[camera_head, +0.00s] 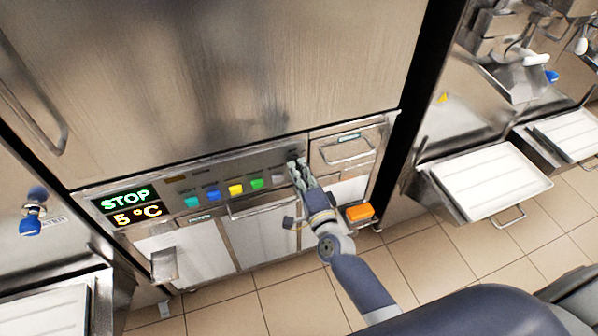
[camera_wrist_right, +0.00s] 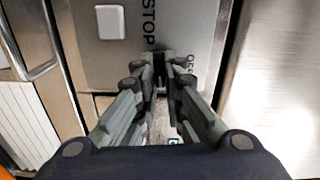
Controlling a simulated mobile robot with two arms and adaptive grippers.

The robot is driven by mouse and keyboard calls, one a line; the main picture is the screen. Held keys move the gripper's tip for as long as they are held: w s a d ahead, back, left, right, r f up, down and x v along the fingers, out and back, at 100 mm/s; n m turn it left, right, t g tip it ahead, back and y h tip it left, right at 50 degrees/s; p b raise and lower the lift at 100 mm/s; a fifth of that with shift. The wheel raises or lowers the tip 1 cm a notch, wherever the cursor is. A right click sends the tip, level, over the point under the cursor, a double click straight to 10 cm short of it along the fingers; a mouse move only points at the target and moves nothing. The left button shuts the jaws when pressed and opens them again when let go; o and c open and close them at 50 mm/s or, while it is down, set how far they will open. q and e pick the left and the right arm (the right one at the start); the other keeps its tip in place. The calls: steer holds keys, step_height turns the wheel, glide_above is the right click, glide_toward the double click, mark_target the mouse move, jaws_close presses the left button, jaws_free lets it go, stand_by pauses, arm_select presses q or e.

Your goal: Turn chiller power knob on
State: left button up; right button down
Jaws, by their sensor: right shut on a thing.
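The chiller's control panel (camera_head: 220,185) runs along the front of the steel cabinet. Its display (camera_head: 128,205) reads STOP and 5 °C. My right gripper (camera_head: 296,168) reaches the panel's right end, and its fingers hide the knob there. In the right wrist view, the gripper (camera_wrist_right: 160,72) is shut on a small dark knob (camera_wrist_right: 159,64), mostly covered by the fingertips. Printed STOP lettering (camera_wrist_right: 149,22) stands sideways beside it, with a second, partly hidden label to the right. My left gripper is not in view.
Coloured buttons (camera_head: 236,189) line the panel left of the gripper. A drawer with a handle (camera_head: 348,152) is at its right. An orange block (camera_head: 360,212) sits below right. A white tray (camera_head: 490,183) juts out at the right. Tiled floor (camera_head: 430,265) lies in front.

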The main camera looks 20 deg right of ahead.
steer(key=shift+w+d+r+m, duration=0.1)
steer(key=shift+r+m, duration=0.05)
steer(key=shift+m, duration=0.45)
steer(key=c, duration=1.7)
jaws_free()
steer(key=s, duration=1.2)
steer(key=shift+d, duration=0.15)
